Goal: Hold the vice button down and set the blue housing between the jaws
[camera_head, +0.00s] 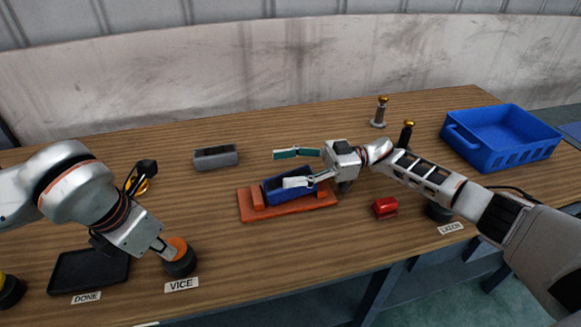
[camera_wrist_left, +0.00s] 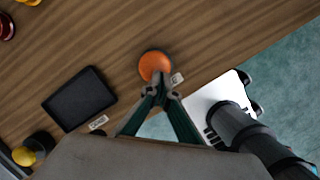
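The blue housing (camera_head: 278,196) sits in the orange vice (camera_head: 290,213), between its two end jaws. My right gripper (camera_head: 281,168) is open, one finger over the housing and the other apart behind it. The near finger hides part of the housing, so contact with it is unclear. The vice button (camera_head: 183,266) has a dark body and an orange top, beside the VICE label. My left gripper (camera_head: 169,250) is shut, its tips at the orange top. The left wrist view shows the closed fingertips (camera_wrist_left: 161,92) against the near edge of the orange button top (camera_wrist_left: 155,64).
A blue crate (camera_head: 478,153) stands at the right, and a black DONE tray (camera_head: 65,280) at the left. Two gold-topped posts (camera_head: 379,112) (camera_head: 406,134) stand behind my right arm.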

